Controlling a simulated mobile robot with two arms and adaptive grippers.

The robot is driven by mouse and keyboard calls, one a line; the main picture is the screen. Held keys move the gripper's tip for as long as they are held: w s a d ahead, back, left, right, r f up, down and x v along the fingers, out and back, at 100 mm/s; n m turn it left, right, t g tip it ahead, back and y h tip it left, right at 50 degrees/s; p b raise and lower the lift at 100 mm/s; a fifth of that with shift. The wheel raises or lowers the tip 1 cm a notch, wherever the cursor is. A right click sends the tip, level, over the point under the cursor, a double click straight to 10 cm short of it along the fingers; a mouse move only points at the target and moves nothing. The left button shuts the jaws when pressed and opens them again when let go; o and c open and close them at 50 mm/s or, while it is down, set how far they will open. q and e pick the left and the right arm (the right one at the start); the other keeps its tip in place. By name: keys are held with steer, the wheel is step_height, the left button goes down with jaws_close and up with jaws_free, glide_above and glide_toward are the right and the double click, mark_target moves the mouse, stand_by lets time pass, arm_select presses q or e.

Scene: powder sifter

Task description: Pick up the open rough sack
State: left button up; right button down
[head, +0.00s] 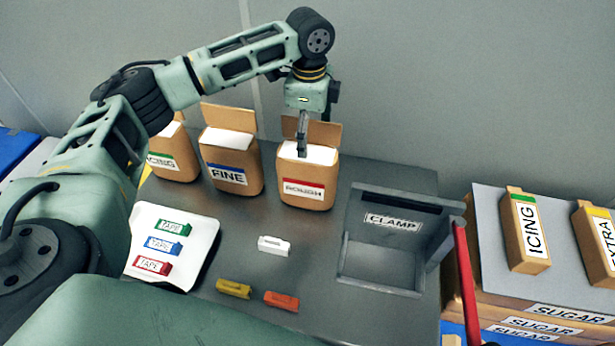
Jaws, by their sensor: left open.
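The open rough sack (305,190) is a brown paper sack with a red-edged ROUGH label and white contents at its open top. It stands upright at the back of the grey table, right of the FINE sack (229,172). My left gripper (302,152) points down over the rough sack's open top, with its fingers close to the white contents. It is open and the sack stands on the table. Whether the fingers touch the sack or its contents, I cannot tell. My right gripper is not in view.
An open icing sack (173,158) stands left of the FINE sack. A CLAMP fixture (385,265) with a red lever (463,275) is at the right. A white tape tray (203,240) and several small blocks lie in front.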

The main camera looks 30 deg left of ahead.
mark_target(307, 178)
arm_select(q)
steer(key=f, duration=0.1)
steer(key=f+p, duration=0.1)
steer(key=f, duration=0.1)
steer(key=f+p, duration=0.1)
steer(key=f, duration=0.1)
steer(key=shift+s+a+f, duration=0.1)
steer(key=shift+s+f, duration=0.15)
steer(key=shift+s, duration=0.05)
steer(key=shift+w+f, duration=0.1)
steer(key=shift+f, duration=0.45)
steer(key=c, duration=2)
steer(key=shift+r, duration=0.15)
steer(key=shift+c, duration=0.9)
steer(key=shift+r, duration=0.1)
